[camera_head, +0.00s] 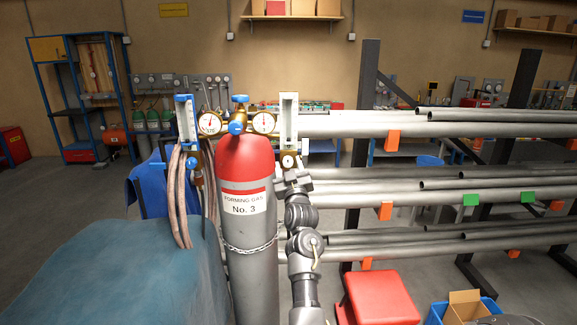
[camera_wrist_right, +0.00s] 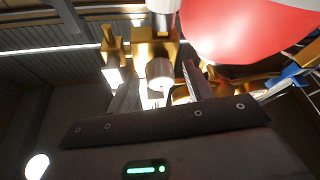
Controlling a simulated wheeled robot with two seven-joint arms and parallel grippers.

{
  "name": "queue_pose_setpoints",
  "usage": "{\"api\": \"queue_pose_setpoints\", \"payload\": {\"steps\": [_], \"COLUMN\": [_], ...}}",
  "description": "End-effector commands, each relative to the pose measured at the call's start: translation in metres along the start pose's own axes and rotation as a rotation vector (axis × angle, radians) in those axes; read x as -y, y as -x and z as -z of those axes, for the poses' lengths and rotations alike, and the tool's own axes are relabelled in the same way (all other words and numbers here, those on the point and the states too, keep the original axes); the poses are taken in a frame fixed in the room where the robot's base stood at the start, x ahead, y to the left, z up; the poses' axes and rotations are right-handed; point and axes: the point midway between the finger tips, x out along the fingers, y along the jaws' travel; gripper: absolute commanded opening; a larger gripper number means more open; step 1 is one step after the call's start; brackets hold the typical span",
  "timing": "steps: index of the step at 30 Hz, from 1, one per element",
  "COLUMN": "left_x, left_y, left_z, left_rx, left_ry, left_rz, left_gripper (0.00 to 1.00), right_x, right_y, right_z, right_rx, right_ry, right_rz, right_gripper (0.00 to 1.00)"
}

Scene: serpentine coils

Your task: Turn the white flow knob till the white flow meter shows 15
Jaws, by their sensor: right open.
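The white flow meter (camera_head: 289,118) is an upright pale tube at the right of the regulator on the red-topped gas cylinder (camera_head: 243,165). Its reading is too small to tell. The white flow knob (camera_head: 288,160) sits below it, above my right gripper (camera_head: 292,178). In the right wrist view, a short white cylinder that looks like the knob (camera_wrist_right: 160,73) lies between the fingers of my open right gripper (camera_wrist_right: 160,68), with gaps seen on both sides. Contact is not visible. My left gripper is not in view.
Two round gauges (camera_head: 263,122) and a blue-marked flow meter (camera_head: 184,117) flank the blue valve (camera_head: 239,116). Copper-coloured hoses (camera_head: 181,195) hang at left. Grey pipes (camera_head: 400,185) lie on racks at right. A red box (camera_head: 378,298) stands low at right.

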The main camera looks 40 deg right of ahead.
Motion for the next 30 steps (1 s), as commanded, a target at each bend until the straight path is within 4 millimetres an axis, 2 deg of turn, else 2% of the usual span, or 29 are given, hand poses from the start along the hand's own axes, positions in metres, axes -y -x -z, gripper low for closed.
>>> {"api": "queue_pose_setpoints", "payload": {"steps": [3,13,23,30], "left_x": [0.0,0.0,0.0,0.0], "left_y": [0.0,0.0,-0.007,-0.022], "left_z": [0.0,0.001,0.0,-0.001], "left_rx": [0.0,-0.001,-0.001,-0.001], "left_ry": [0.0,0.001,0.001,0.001], "left_rz": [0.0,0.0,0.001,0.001], "left_gripper": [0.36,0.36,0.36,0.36], "right_x": [0.0,0.0,0.001,0.004], "right_y": [0.0,0.0,0.001,0.002], "right_z": [0.0,0.0,-0.002,-0.003], "right_rx": [0.0,0.0,-0.001,-0.008], "right_ry": [0.0,0.0,-0.05,-0.197], "right_rz": [0.0,0.0,-0.021,-0.082], "right_gripper": [0.49,0.07,0.07,0.07]}}
